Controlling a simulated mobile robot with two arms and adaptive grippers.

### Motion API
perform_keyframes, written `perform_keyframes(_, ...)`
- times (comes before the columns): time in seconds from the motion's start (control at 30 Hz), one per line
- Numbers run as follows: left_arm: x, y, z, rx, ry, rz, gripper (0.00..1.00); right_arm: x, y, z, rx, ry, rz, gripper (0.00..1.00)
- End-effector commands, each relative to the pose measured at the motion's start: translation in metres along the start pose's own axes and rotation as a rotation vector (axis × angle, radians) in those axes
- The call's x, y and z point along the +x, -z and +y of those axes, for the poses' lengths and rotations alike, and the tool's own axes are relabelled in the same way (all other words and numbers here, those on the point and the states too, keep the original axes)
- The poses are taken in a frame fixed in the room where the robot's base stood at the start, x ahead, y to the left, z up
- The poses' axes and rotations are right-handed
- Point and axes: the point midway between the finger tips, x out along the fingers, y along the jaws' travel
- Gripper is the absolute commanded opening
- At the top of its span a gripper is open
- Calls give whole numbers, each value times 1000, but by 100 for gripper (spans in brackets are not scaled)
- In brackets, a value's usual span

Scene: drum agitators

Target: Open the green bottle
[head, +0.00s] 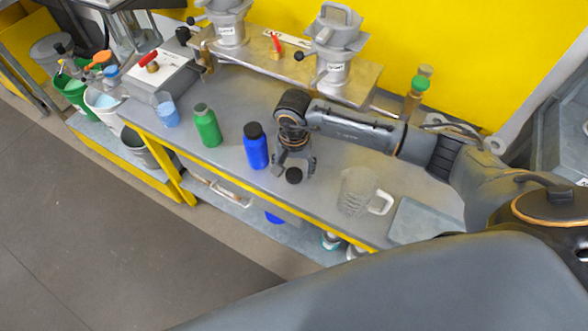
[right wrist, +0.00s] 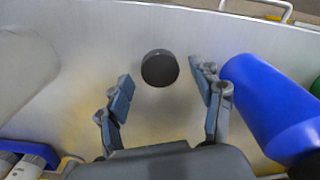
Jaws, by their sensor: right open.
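The green bottle (head: 207,128) stands upright on the grey bench, left of the blue bottle (head: 256,150). Its top looks green, with no black cap on it; a sliver of green (right wrist: 316,87) shows at the right edge of the right wrist view. A round black cap (head: 293,175) lies on the bench right of the blue bottle. My right gripper (head: 294,167) is over this cap, pointing down. In the right wrist view the black cap (right wrist: 160,68) lies between the spread fingers, apart from both. My left gripper is not in view.
The blue bottle, with a black cap on, is close beside my right gripper (right wrist: 272,105). A clear jug (head: 357,190) stands to the right and a blue cup (head: 167,114) to the left. Metal equipment (head: 333,50) lines the back. The bench's yellow front edge is near.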

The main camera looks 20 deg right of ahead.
Motion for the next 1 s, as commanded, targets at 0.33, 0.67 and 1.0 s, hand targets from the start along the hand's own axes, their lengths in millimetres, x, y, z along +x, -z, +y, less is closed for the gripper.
perform_keyframes(0.33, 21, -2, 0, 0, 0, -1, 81, -72, 2, 0, -1, 3, 6, 66)
perform_keyframes(0.67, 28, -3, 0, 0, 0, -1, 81, -109, 0, 0, 0, 0, 2, 66)
perform_keyframes(1.0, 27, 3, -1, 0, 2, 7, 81, -111, 0, 0, 0, -1, 0, 66)
